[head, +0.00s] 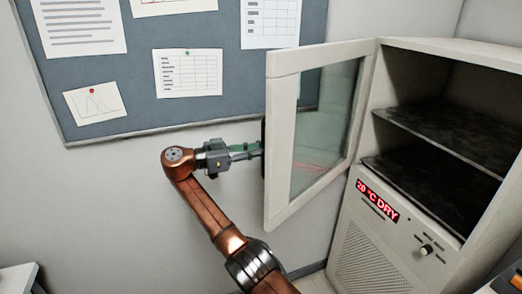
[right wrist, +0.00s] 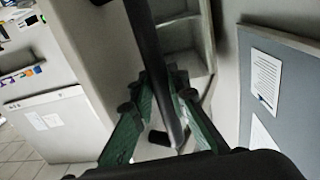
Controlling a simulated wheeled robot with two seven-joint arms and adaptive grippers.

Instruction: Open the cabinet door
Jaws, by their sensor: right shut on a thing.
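The cabinet (head: 365,250) stands at the right in the head view. Its light-framed glass door (head: 282,150) is swung wide open to the left, and the two shelves inside are uncovered. A dark vertical handle (head: 263,135) is on the door's free edge, seen nearly edge-on. My right gripper (head: 257,150) reaches it from the left and is shut on it. In the right wrist view the dark handle bar (right wrist: 155,60) runs between the green fingers of my right gripper (right wrist: 168,88). My left gripper is not in view.
A blue-grey notice board (head: 120,70) with pinned papers hangs on the wall behind my arm. A red display (head: 377,200) and a knob (head: 426,250) are on the cabinet below the opening. The shelves (head: 450,135) look empty. A white surface (head: 18,279) shows at bottom left.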

